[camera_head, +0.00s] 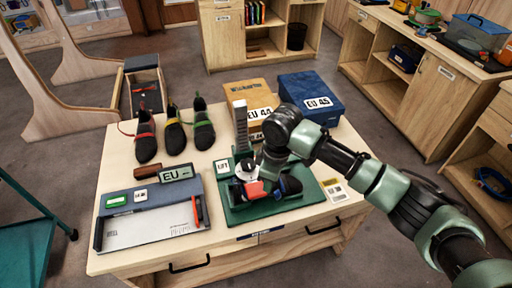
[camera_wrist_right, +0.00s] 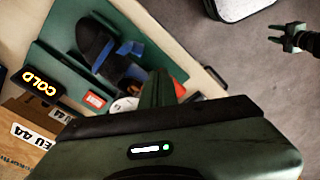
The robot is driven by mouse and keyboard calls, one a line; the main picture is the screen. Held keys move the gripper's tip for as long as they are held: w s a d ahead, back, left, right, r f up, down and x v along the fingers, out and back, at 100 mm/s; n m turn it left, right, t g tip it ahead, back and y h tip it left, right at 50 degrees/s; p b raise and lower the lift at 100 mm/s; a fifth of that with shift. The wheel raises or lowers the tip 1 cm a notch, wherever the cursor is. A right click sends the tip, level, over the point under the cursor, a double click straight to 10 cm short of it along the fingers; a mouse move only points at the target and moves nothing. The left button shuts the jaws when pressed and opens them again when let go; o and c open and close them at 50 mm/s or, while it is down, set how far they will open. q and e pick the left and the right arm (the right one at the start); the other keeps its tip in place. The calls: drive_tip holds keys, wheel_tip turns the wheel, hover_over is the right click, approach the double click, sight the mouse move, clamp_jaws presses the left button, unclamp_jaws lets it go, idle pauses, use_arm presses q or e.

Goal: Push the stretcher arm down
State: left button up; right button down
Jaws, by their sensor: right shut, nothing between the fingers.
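The stretcher has a green base (camera_head: 235,214) on the table, with a dark climbing shoe (camera_head: 291,186) on it. A grey notched upright (camera_head: 240,122) stands at its back. A red part (camera_head: 255,190) shows near the shoe and in the right wrist view (camera_wrist_right: 178,88). Which part is the stretcher arm is hard to tell. My right gripper (camera_head: 250,174) is low over the stretcher, shut and empty; its fingers partly hide the mechanism, and contact is unclear.
Several shoes (camera_head: 173,132) stand at the back left of the table. An orange EU 44 box (camera_head: 250,91) and a blue EU 45 box (camera_head: 309,92) are behind the stretcher. A grey tray (camera_head: 150,228) lies left. A dark COLD display (camera_wrist_right: 41,81) shows in the wrist view.

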wheel_tip(320, 180, up, 8)
drive_tip(key=b, duration=0.2)
drive_tip(key=shift+s+d+f, duration=0.15)
drive_tip(key=shift+d, duration=0.25)
drive_tip(key=shift+f, duration=0.1)
idle(0.3)
